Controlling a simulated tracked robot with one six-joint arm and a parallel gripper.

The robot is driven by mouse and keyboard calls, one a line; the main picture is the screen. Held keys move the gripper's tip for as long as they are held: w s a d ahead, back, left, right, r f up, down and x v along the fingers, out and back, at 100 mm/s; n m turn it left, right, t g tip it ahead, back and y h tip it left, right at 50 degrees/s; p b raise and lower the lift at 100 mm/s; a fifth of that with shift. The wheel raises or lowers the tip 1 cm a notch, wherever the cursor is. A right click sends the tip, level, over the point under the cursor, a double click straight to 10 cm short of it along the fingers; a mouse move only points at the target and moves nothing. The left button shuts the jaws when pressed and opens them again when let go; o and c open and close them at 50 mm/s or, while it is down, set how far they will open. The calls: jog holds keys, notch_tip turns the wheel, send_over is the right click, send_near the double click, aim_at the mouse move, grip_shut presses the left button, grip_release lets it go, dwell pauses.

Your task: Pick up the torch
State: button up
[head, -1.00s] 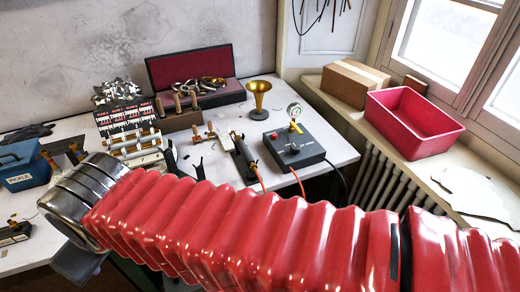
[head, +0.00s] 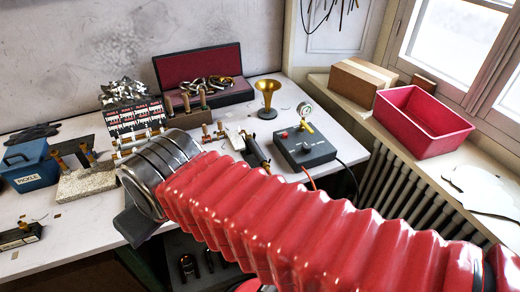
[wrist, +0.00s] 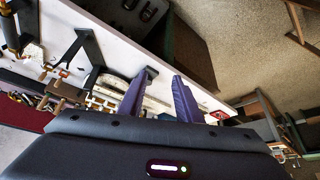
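The torch (head: 256,153) looks like the dark-handled tool lying on the bench just left of the gauge box, with an orange hose near it. My arm hides its lower part in the head view. In the wrist view a dark tool with brass-coloured parts (wrist: 12,28) shows at the top left edge; I cannot tell if it is the torch. My gripper (wrist: 164,76) is open, its two fingers apart with nothing between them. In the head view only a dark part of the gripper (head: 134,222) shows, near the bench's front edge, left of the torch.
A blue pickle box (head: 28,166) and a speckled block (head: 88,183) are at left. A pink bin (head: 422,122) sits on the sill.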

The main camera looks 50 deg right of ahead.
jog(key=o, duration=0.3)
jog(key=shift+w+d, duration=0.15)
jog(key=shift+o, duration=0.3)
jog(key=shift+w+d+r+m, duration=0.1)
jog(key=shift+w+d+m, duration=0.1)
jog(key=shift+m, duration=0.4)
jog(key=w+d+m+g, duration=0.1)
jog(key=w+d+m, duration=0.2)
jog(key=d+m, duration=0.7)
jog(key=w+d+m, duration=0.4)
jog(key=d+m, duration=0.5)
jog(key=m, duration=0.3)
jog(key=s+d+f+m, duration=0.2)
jog(key=s+d+m, duration=0.1)
jog(key=d+m, duration=0.6)
jog(key=s+d+f+m, duration=0.2)
jog(key=s+d+m, duration=0.1)
jog(key=d+m, duration=0.7)
jog(key=d, duration=0.3)
jog(key=shift+s+f+m+h, duration=0.15)
jog(key=shift+f+m+h, duration=0.15)
